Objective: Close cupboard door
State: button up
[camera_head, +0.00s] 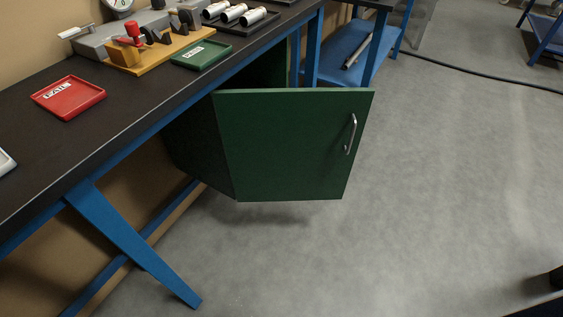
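A dark green cupboard (190,139) hangs under the black-topped workbench. Its green door (285,145) stands wide open, swung out over the floor to the right of the cupboard's side wall. A silver bar handle (350,134) is on the door near its free right edge. The inside of the cupboard is mostly hidden behind the door. My gripper is not in view. A dark shape at the lower right corner may be part of my own body, but I cannot tell.
The workbench (40,118) carries a red tray (68,97), a green tray (200,55) and a wooden fixture (160,54). A slanted blue leg (131,244) stands left of the cupboard. A black cable (480,74) crosses the floor behind. Grey floor right of the door is clear.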

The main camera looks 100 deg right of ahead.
aim_at(280, 144)
jog(key=z, duration=0.5)
jog(key=k+z, duration=0.1)
jog(key=z, duration=0.85)
jog(key=k+l+z, duration=0.1)
jog(key=z, duration=0.35)
jog(key=l+z, duration=0.1)
jog(key=z, duration=0.4)
